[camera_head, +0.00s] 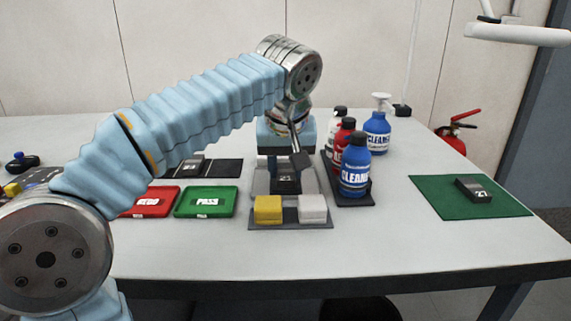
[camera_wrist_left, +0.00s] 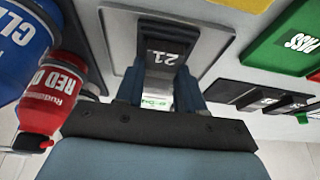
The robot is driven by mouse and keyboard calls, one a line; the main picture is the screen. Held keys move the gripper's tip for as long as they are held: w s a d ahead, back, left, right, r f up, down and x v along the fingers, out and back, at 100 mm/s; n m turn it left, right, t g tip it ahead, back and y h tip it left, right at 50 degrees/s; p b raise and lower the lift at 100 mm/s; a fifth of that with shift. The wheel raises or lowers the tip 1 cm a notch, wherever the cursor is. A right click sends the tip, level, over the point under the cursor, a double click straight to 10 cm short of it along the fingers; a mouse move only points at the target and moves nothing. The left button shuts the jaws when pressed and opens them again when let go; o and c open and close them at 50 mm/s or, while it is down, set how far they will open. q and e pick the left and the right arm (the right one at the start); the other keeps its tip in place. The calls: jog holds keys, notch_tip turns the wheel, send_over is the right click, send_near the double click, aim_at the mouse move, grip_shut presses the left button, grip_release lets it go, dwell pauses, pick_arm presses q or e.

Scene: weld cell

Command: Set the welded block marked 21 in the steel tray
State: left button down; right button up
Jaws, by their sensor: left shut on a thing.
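The welded block marked 21 (camera_head: 288,183) is dark, with its number facing up; it also shows in the left wrist view (camera_wrist_left: 166,50). My left gripper (camera_head: 287,162) points down over it and is shut on it, with one finger on each side in the left wrist view (camera_wrist_left: 159,90). The steel tray (camera_head: 309,183) is a pale grey shape around and under the block; its rim shows in the left wrist view (camera_wrist_left: 117,48). I cannot tell whether the block touches the tray floor. My right gripper is not in view.
A stand with a yellow sponge (camera_head: 268,209) and a pale one (camera_head: 312,208) is in front. Cleaner bottles (camera_head: 355,168) stand close at right. Green PASS (camera_head: 206,201) and red (camera_head: 150,201) trays lie left. Block 27 (camera_head: 474,190) lies on a green mat (camera_head: 440,198).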

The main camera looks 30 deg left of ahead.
pick_arm(q)
jog(key=shift+f, duration=0.1)
dwell(0.6)
jog(key=c, duration=0.6)
grip_release()
notch_tip(320, 180, up, 3)
jog(key=p, duration=0.2)
jog(key=shift+f+p, duration=0.2)
jog(key=shift+p, duration=0.2)
jog(key=shift+r, duration=2.2)
